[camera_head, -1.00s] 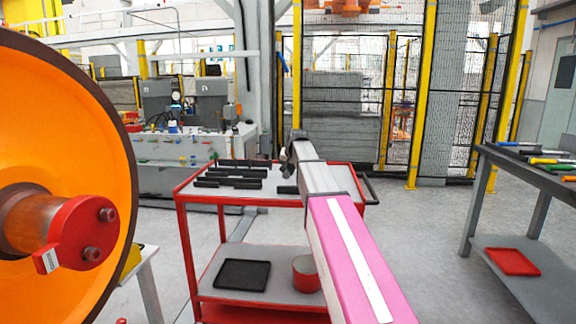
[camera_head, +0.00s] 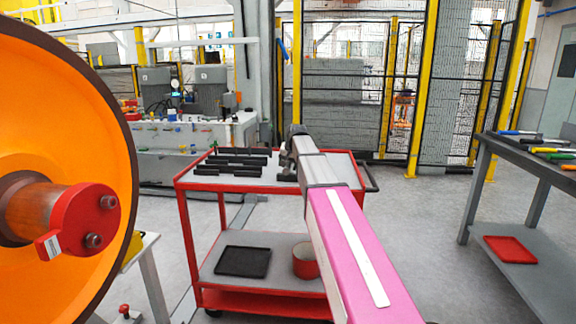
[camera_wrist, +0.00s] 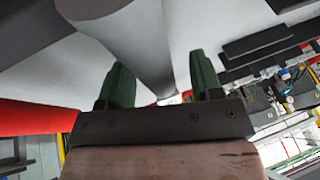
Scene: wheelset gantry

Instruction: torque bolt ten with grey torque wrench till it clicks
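Two bolts, an upper one (camera_head: 108,202) and a lower one (camera_head: 94,240), sit on the red end cap (camera_head: 75,222) of the orange wheel's axle in the head view. I cannot tell which is bolt ten. My gripper shows in the wrist view (camera_wrist: 163,88) with its two green fingers apart. A smooth grey rounded bar (camera_wrist: 140,40) runs from the top toward the gap between them. I cannot tell if it is the grey torque wrench or whether the fingers touch it. In the head view my arm reaches over the red cart and its fingers are not clear.
The red cart (camera_head: 262,200) carries several black blocks (camera_head: 232,163) on top, with a black tray (camera_head: 243,261) and red round container (camera_head: 305,261) below. A dark table (camera_head: 525,147) at right holds several coloured-handled tools. The orange wheel (camera_head: 105,130) fills the left. Floor between cart and table is clear.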

